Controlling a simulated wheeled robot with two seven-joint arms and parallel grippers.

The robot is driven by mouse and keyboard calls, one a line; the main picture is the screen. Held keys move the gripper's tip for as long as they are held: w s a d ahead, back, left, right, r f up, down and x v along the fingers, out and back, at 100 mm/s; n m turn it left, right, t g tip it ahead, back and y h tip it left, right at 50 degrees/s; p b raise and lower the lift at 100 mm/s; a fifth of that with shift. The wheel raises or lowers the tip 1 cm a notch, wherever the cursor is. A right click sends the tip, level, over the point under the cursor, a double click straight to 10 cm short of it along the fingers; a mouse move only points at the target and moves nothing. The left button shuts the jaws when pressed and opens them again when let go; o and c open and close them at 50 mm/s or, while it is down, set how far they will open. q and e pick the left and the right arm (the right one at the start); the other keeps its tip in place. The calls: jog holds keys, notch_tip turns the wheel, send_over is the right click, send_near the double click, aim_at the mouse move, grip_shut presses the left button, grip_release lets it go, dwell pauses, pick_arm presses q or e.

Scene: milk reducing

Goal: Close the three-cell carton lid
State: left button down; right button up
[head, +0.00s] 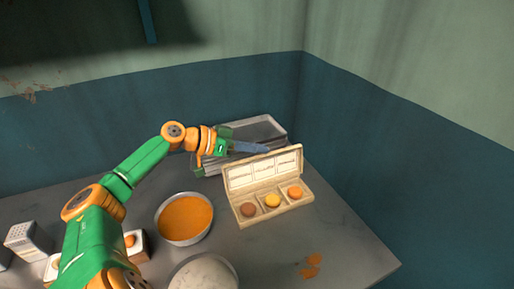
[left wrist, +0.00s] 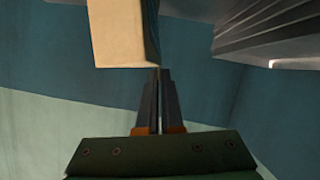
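The three-cell carton (head: 275,218) stands on the grey table with its lid (head: 264,170) raised at the back. Each cell holds one round item: a brown one (head: 248,209), a yellow one (head: 272,200) and an orange one (head: 295,192). My left gripper (head: 262,148) is behind the raised lid, near its top edge. In the left wrist view its fingers (left wrist: 159,88) lie together with nothing visible between them. A beige block-like edge (left wrist: 123,35), apparently the carton lid, is just beyond the fingertips. I cannot tell whether they touch. My right gripper is not in view.
A grey metal tray or rack (head: 262,128) stands behind the carton, under my left forearm. A bowl of orange contents (head: 185,217) and a pale round object (head: 203,273) are left of the carton. Orange scraps (head: 311,266) lie in front. The table's right front is mostly free.

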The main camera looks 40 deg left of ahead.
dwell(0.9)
pick_arm(q)
jog(key=shift+s+d+m+y+b, duration=0.3)
jog(key=shift+d+m+b, duration=0.2)
jog(key=shift+d+b, duration=0.1)
jog(key=d+m, duration=0.1)
jog(key=s+d+m+y+p, duration=0.1)
jog(key=d, duration=0.1)
jog(key=s+d+t+p, duration=0.1)
jog(key=shift+s+d+f+m+y, duration=0.2)
jog(key=shift+s+d+m+y, duration=0.05)
jog(key=shift+d+m+y, duration=0.15)
jog(key=c, duration=1.1)
grip_release()
jog(key=shift+o, duration=0.2)
